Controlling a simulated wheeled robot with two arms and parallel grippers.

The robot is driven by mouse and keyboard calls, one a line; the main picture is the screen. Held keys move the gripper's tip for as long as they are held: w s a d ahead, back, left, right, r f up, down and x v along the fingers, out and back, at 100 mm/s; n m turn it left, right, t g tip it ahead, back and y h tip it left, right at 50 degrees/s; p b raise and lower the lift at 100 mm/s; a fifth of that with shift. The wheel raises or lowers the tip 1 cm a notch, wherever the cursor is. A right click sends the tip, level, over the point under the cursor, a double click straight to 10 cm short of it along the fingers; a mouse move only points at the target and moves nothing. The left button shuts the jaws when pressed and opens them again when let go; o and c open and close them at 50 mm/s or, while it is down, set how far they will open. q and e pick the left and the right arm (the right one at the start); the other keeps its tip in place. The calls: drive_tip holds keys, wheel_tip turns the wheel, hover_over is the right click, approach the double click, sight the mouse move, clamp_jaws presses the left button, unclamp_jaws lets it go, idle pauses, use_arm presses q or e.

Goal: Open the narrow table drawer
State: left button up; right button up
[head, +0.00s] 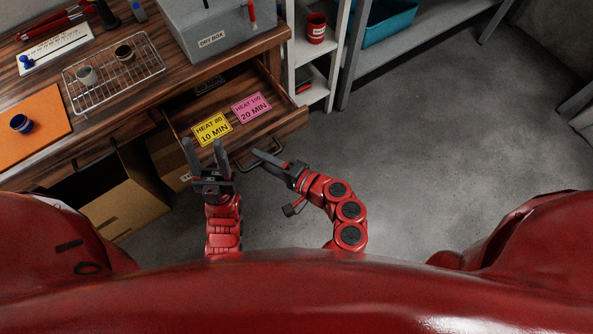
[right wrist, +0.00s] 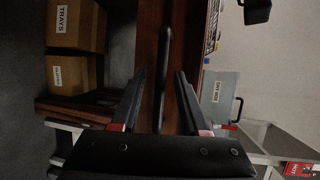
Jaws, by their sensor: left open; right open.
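The narrow drawer (head: 283,124) under the wooden table stands pulled out, its inside showing. A yellow card (head: 212,129) and a pink card (head: 251,107) lie in it. Its dark bar handle (head: 270,156) is on the front. In the right wrist view the handle (right wrist: 163,75) runs between the open fingers of my right gripper (right wrist: 160,80). Whether they touch it I cannot tell. In the head view my right gripper (head: 268,157) is at the drawer front and partly covers the handle. My left gripper (head: 204,143) is open and empty, over the drawer's left front part.
On the table (head: 120,107) are a wire rack (head: 108,84) with two small cups, an orange mat (head: 45,112) and a grey dry box (head: 220,30). Cardboard boxes (head: 122,190) stand below. A shelf (head: 345,50) is to the right. The floor (head: 430,140) at right is clear.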

drive_tip(key=b+v, duration=0.2)
drive_tip(key=v, duration=1.5)
drive_tip(key=shift+d+r, duration=0.1)
drive_tip(key=shift+d, duration=0.05)
idle(0.3)
